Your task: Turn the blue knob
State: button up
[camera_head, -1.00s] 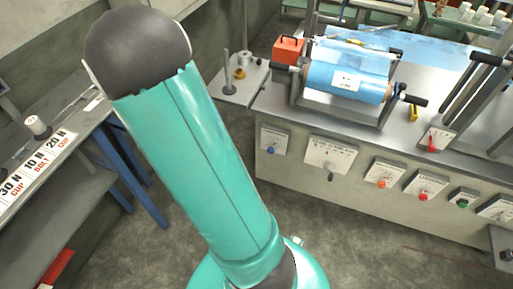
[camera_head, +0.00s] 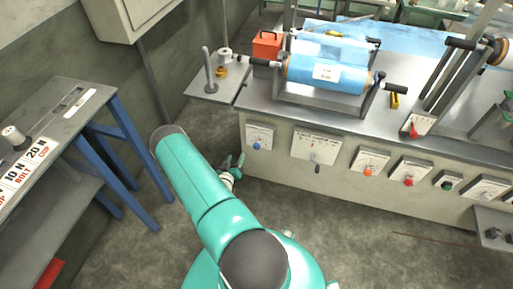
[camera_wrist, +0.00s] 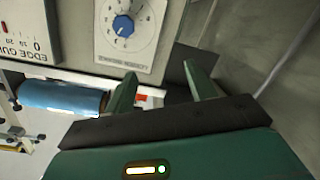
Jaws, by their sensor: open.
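The blue knob (camera_head: 257,146) sits on a white dial plate (camera_head: 260,135) at the left end of the grey machine's front panel. In the wrist view the blue knob (camera_wrist: 123,26) shows near the top, on its plate with marks around it. My gripper (camera_head: 240,161) is just left of and below the knob in the head view, apart from it. In the wrist view my gripper (camera_wrist: 163,80) shows two green fingers spread apart with nothing held between them. The knob lies beyond the fingertips, up and to the left.
To the right on the panel are a lever plate (camera_head: 318,146), an orange knob (camera_head: 368,172), a red knob (camera_head: 408,181) and a green knob (camera_head: 447,185). A blue film roll (camera_head: 325,73) lies on top. A blue-legged bench (camera_head: 125,150) stands left; floor between is clear.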

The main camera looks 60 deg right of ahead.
jog(key=h, duration=0.2)
send_near(256, 148)
jog(key=a, duration=0.3)
jog(key=shift+n, duration=0.4)
jog(key=d, duration=0.4)
jog(key=w+d, duration=0.1)
jog(key=d, duration=0.8)
jog(key=shift+w+d+r, duration=0.2)
jog(key=shift+w+r, duration=0.1)
jog(key=shift+w, duration=0.05)
jog(key=shift+c, duration=0.2)
jog(key=c, duration=0.9)
